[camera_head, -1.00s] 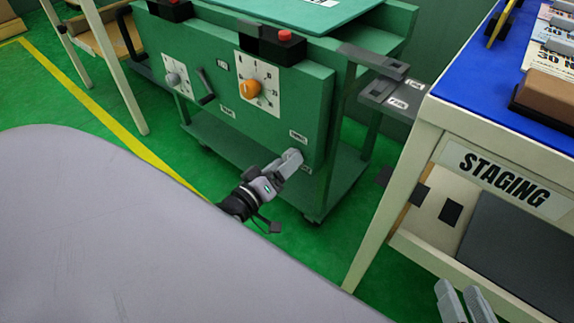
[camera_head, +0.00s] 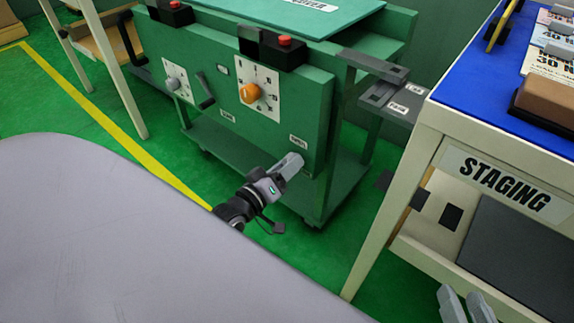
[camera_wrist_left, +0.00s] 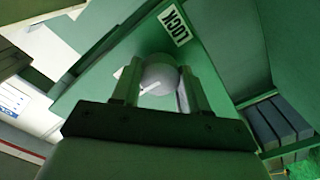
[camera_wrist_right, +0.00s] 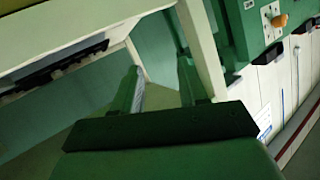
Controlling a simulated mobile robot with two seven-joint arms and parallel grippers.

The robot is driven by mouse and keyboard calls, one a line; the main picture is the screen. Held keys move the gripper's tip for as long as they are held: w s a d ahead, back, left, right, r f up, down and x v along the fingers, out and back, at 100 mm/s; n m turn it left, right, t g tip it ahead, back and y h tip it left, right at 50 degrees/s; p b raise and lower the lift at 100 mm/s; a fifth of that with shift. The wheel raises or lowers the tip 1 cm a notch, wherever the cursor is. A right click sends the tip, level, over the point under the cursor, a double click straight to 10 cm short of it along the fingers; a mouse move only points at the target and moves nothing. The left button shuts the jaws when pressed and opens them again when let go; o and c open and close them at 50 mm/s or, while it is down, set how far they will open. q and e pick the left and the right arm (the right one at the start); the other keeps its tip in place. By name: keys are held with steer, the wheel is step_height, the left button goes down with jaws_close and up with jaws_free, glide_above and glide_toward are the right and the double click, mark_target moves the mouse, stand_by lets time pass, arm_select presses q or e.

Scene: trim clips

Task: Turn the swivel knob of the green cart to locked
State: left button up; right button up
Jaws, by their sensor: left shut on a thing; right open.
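The green cart (camera_head: 262,130) stands ahead, its front panel facing me. My left gripper (camera_head: 291,165) is at the panel's lower right, shut on a round grey swivel knob. In the left wrist view the knob (camera_wrist_left: 159,75) sits between the two fingers. A short white mark shows on its face, on the side near the gripper. A LOCK label (camera_wrist_left: 174,25) is on the panel above and right of the knob. In the head view the gripper hides the knob. My right gripper (camera_head: 467,304) is open and empty at the bottom right, beside the staging table.
The panel also bears an orange dial (camera_head: 250,93), a grey dial (camera_head: 173,84) and a black lever (camera_head: 205,91). The white-legged staging table (camera_head: 432,130) stands close right of the cart. Green floor is clear between the cart and the table.

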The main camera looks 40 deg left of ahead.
arm_select(q)
steer(key=shift+a+m+p, duration=0.1)
steer(key=shift+m+p, duration=3.7)
steer(key=shift+m, duration=4.8)
arm_select(e)
steer(key=shift+s+d+r+g+h, duration=0.3)
steer(key=shift+d+h, duration=0.25)
steer(key=shift+d, duration=0.15)
steer(key=shift+s+d+r+g+h, duration=0.15)
steer(key=shift+d+r+g+h, duration=0.15)
steer(key=shift+d+h, duration=0.35)
arm_select(q)
steer(key=shift+m, duration=0.3)
steer(key=o, duration=1.1)
steer(key=shift+c, duration=0.2)
